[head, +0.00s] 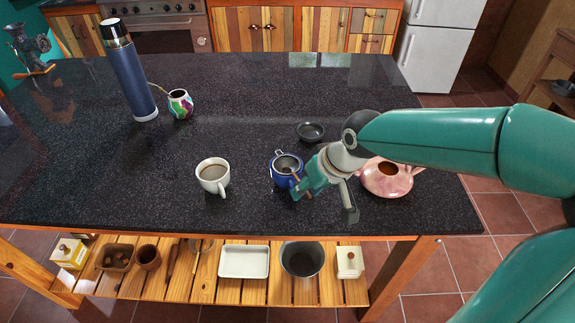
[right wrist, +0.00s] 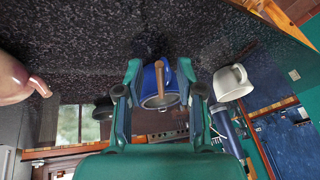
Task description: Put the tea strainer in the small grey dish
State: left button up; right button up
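The tea strainer (head: 287,163) rests in the mouth of a blue cup (head: 275,180), its wire loop on the far rim. In the right wrist view, a brown handle (right wrist: 160,76) points toward me in front of the blue cup (right wrist: 150,88). My right gripper (head: 322,196) is at the near right side of the cup. Its two fingers are spread on either side of the handle, open, with no visible contact. The small grey dish (head: 310,130) stands empty behind the cup, slightly right. My left gripper is not in view.
A white mug (head: 213,177) of brown drink stands left of the cup. A blue flask (head: 128,72) and painted gourd (head: 180,104) are at the back left. The central dark countertop (head: 235,110) is clear.

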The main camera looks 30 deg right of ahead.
jog(key=shift+w+a+f, duration=0.1)
jog(key=shift+w+f, duration=0.15)
jog(key=shift+f, duration=0.45)
jog(key=c, duration=0.7)
grip_shut()
jog(key=shift+r, duration=0.2)
